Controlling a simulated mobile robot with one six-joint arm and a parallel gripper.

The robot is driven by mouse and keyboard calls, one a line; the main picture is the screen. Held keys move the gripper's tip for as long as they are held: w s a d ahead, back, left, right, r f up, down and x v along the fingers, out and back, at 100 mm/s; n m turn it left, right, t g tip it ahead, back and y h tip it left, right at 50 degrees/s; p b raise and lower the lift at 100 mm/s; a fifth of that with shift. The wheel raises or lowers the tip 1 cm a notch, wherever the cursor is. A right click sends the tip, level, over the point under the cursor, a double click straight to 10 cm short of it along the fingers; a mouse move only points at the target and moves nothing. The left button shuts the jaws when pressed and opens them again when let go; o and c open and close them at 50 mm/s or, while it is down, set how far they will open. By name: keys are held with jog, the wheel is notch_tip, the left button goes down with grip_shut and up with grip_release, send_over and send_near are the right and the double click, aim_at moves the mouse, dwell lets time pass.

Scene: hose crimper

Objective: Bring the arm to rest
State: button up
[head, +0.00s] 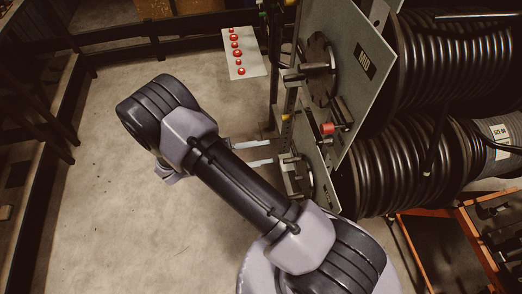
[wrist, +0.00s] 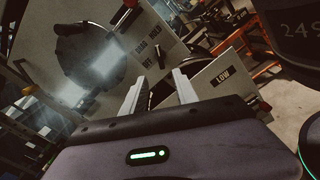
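My arm reaches across the head view from the lower right, bends at the upper left and carries my gripper (head: 271,151) back towards the hose stand. The two pale fingers point right, at the lower stand plate, with a gap between them. In the wrist view my gripper (wrist: 159,78) shows two separate fingers and nothing between them. Beyond them are a grey panel (wrist: 113,32) with a dark round dial and lettering, and a plate marked LOW (wrist: 224,75). I cannot tell how far the fingertips are from the plate.
Black hose reels (head: 440,60) stand right of the upright MID plate (head: 350,80). A red knob (head: 327,128) sticks out near it. A pale strip with several red buttons (head: 242,55) lies at the back. An orange-edged rack (head: 450,245) is lower right. The concrete floor left is clear.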

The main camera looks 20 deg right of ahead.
jog(key=s+r+m+y+b, duration=0.3)
jog(key=s+r+m+y, duration=0.4)
jog(key=r+y, duration=0.4)
jog(key=s+a+r+m+t+y+b, duration=0.3)
jog(key=a+r+m+t+y, duration=0.2)
jog(key=t, duration=0.5)
jog(key=a+m+y, duration=0.1)
jog(key=a+y, duration=0.1)
jog(key=y, duration=0.1)
jog(key=shift+s+a+r+m, duration=0.3)
jog(key=shift+s+r, duration=0.1)
